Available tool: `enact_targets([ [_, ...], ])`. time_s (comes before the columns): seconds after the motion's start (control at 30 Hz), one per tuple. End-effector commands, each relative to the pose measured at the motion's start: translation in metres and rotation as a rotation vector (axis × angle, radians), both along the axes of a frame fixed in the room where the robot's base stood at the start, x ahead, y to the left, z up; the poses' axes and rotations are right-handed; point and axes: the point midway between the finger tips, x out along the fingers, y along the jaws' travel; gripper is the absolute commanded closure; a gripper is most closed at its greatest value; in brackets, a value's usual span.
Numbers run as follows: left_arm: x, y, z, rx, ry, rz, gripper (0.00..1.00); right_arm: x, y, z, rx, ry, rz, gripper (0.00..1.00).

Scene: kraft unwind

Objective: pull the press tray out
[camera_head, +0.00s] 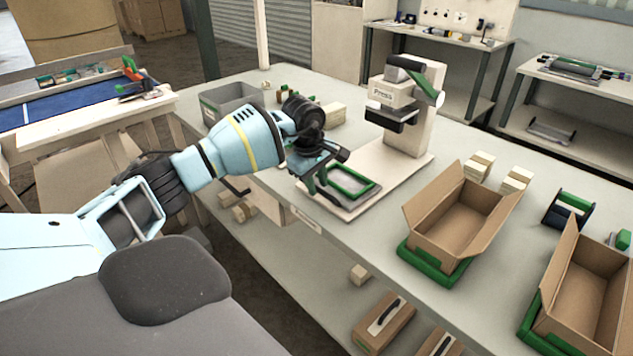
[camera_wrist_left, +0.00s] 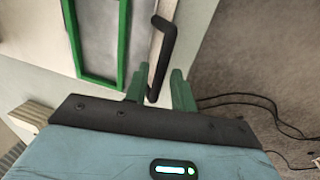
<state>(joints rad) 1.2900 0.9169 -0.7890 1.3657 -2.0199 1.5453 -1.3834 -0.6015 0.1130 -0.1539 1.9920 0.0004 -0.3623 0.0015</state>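The press tray (camera_head: 368,194) has a green rim and lies on the pale base of the white press (camera_head: 412,112), out in front of the press head. In the left wrist view, part of the tray's green rim (camera_wrist_left: 122,45) shows, with a black bar handle (camera_wrist_left: 163,55) beside it. My left gripper (camera_head: 312,185) is at the tray's near left side. In the wrist view its two green fingers (camera_wrist_left: 160,90) stand apart, with the lower end of the handle between them. A gap shows beside the handle, so the fingers are not closed on it. My right gripper is out of view.
An open cardboard box (camera_head: 455,225) sits in a green holder to the right of the press, with another box (camera_head: 590,290) beyond it. A grey bin (camera_head: 222,103) and small wooden blocks stand behind my left arm. The table's front edge runs just below the gripper.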

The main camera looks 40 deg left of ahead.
Motion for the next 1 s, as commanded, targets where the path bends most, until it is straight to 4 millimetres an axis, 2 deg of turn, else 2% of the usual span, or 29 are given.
enact_targets([
  [0.4,-0.001,0.0,0.004,0.002,0.0,-0.001,0.66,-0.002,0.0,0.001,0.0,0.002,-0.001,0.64],
  [0.8,-0.011,0.001,0.06,0.002,-0.002,0.0,0.66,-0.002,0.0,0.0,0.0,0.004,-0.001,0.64],
  [1.0,-0.015,0.002,0.075,0.002,0.0,0.0,0.66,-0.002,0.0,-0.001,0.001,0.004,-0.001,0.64],
])
